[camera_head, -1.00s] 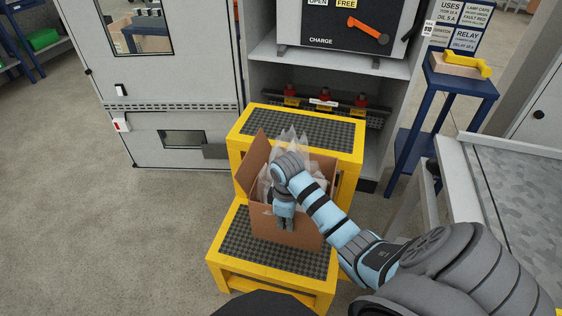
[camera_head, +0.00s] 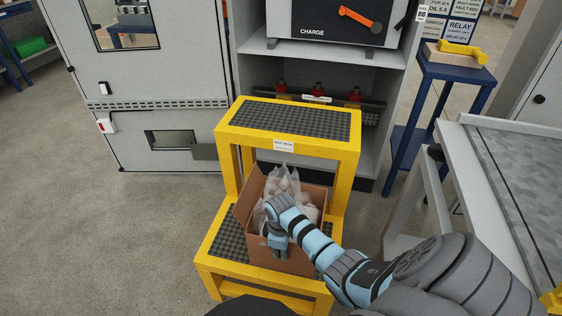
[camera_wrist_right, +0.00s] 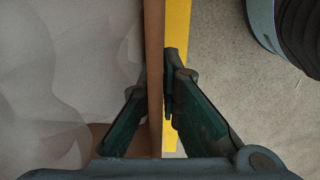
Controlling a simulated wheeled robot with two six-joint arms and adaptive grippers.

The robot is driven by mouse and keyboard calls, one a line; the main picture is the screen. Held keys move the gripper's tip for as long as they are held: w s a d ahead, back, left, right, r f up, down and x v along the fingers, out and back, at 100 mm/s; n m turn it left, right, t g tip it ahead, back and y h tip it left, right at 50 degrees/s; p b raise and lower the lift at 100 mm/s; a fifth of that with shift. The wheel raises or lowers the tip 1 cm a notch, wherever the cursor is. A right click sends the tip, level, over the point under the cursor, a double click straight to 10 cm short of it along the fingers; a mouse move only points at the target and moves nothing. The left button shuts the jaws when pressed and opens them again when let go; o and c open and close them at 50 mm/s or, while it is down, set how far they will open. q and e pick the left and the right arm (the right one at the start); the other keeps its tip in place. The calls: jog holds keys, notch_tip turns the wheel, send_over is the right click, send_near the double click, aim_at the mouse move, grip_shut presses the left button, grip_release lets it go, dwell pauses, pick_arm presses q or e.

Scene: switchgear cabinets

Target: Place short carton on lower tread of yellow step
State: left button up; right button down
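The short carton (camera_head: 302,261) is an open brown box with clear plastic bags inside. It stands upright at the lower tread (camera_head: 226,240) of the yellow step (camera_head: 346,168). The tread's black studded surface shows to its left; I cannot tell whether its base touches it. My right gripper (camera_head: 277,243) is at the carton's near wall, its fingers partly hidden by the wrist. In the right wrist view, the fingers (camera_wrist_right: 158,92) straddle the brown wall and look closed on it, with the bags to the left. My left gripper is not in view.
The upper tread (camera_head: 295,120) is empty. A grey cabinet (camera_head: 160,90) stands behind to the left, and an open bay with red-topped parts (camera_head: 317,90) is behind the step. A blue stand (camera_head: 440,85) and a grey table (camera_head: 520,190) are to the right.

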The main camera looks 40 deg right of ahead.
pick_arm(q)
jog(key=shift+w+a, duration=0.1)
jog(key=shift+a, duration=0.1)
pick_arm(e)
jog(key=shift+w, duration=0.1)
jog(key=c, duration=1.8)
grip_release()
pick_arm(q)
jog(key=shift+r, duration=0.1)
